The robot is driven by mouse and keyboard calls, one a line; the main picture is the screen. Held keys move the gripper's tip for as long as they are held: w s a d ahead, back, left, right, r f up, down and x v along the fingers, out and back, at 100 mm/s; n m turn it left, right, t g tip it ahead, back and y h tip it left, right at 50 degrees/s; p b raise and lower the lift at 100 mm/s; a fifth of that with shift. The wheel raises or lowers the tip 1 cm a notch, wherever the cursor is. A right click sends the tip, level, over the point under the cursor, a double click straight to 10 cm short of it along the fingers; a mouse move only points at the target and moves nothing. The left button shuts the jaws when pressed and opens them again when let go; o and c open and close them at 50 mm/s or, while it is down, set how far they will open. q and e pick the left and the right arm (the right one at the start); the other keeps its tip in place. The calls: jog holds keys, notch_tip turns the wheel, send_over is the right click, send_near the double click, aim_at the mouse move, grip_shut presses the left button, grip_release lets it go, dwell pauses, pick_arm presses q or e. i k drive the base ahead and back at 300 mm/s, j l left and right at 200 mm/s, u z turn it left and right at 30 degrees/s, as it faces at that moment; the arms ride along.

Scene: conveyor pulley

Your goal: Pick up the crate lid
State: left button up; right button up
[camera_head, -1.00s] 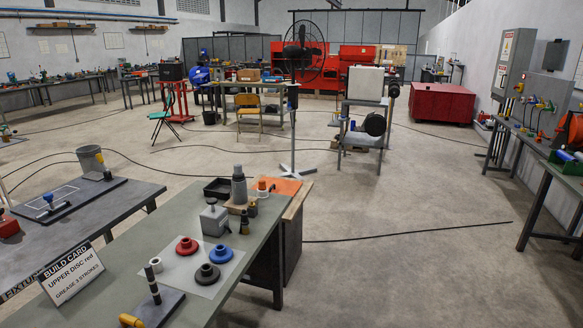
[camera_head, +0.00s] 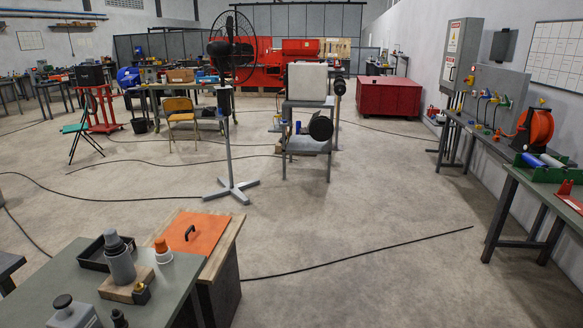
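The crate lid (camera_head: 207,233) is a flat orange panel with a black handle (camera_head: 189,232) on top. It lies on a wooden-topped box (camera_head: 228,248) with dark sides, against the right end of the grey-green table (camera_head: 62,272) at the lower left. Whether it sits flush on the box cannot be told. Neither of my grippers shows in the head view.
A fan stand (camera_head: 232,188) is behind. A cable (camera_head: 370,256) crosses the otherwise clear floor on the right.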

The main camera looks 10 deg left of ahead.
aim_at(197, 233)
jog(key=i+u, duration=0.1)
jog(key=i, duration=0.75)
jog(key=i+l, duration=0.15)
jog(key=i, duration=0.65)
jog(key=j+u, duration=0.05)
